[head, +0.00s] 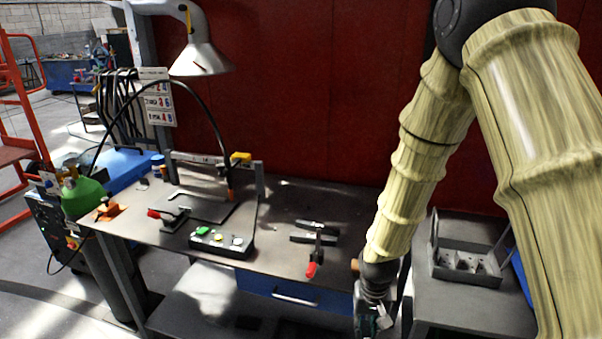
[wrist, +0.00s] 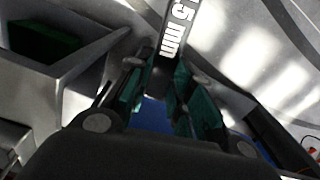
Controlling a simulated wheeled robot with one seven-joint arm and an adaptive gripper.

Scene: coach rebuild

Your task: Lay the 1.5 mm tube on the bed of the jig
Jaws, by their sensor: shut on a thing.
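My gripper (head: 374,322) hangs low in front of the bench, at its right end, in the head view. In the wrist view its teal-lined fingers (wrist: 166,95) are shut on a dark tube (wrist: 178,32) with white lettering, of which "5 mm" can be read. The tube's far end is out of the frame. On the right part of the bench lies a small dark fixture (head: 314,238) with a red-handled clamp, which looks like the jig. My gripper is apart from it, to the right and nearer. Whether its bed is bare is too small to tell.
A button box (head: 222,242), another red-handled clamp (head: 172,216) and a flat plate (head: 195,205) occupy the bench's left part. A grey tool caddy (head: 466,266) stands on the right side table. Bare bench top (head: 280,262) lies between button box and fixture.

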